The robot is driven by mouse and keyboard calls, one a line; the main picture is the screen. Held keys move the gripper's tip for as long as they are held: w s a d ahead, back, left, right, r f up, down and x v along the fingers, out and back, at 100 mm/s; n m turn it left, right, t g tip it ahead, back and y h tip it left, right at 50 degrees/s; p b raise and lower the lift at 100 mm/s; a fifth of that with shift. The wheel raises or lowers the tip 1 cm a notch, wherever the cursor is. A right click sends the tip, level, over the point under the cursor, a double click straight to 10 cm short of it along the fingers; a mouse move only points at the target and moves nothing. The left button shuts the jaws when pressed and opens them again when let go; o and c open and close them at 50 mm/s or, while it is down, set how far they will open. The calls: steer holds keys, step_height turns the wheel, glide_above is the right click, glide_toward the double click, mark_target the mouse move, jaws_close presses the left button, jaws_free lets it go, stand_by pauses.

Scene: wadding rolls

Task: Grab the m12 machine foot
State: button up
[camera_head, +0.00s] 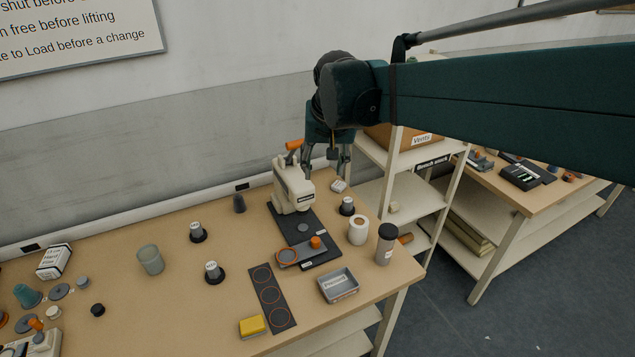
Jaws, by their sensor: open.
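Three machine feet with dark round bases and pale labelled tops stand on the wooden bench: one at mid-left (197,232), one nearer the front (213,271), and one right of the white press (347,206). Their labels are too small to read, so I cannot tell which is the M12 one. My gripper (327,172) is open and empty, fingers pointing down, above the back right of the bench. It is behind and above the right-hand foot, apart from it.
The white press (293,186) on its dark base stands left of my gripper. A white roll (358,230), a dark-lidded jar (386,243) and a grey tray (338,285) sit at the right. Shelves (415,157) stand beyond. The bench's left middle is fairly clear.

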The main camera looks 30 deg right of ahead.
steer(key=w+d+f+m+g+p, duration=0.2)
steer(key=w+d+m+p, duration=0.1)
steer(key=w+d, duration=0.6)
steer(key=m+p, duration=0.2)
glide_above(348, 200)
steer(key=shift+g, duration=0.4)
steer(key=f, duration=2.3)
steer(key=shift+s+a+f, duration=0.1)
steer(key=shift+s+a, duration=0.1)
steer(key=shift+a, duration=0.15)
steer(key=shift+f, duration=0.3)
steer(key=shift+w+d+f, duration=0.1)
steer(key=shift+d+f, duration=0.05)
steer(key=shift+f, duration=1.1)
steer(key=shift+f, duration=0.1)
steer(key=shift+w+d+f+b, duration=0.15)
steer(key=shift+f+b, duration=0.1)
steer(key=shift+f, duration=1)
steer(key=shift+d+f+b, duration=0.1)
steer(key=shift+f+b, duration=0.1)
steer(key=shift+f, duration=1.05)
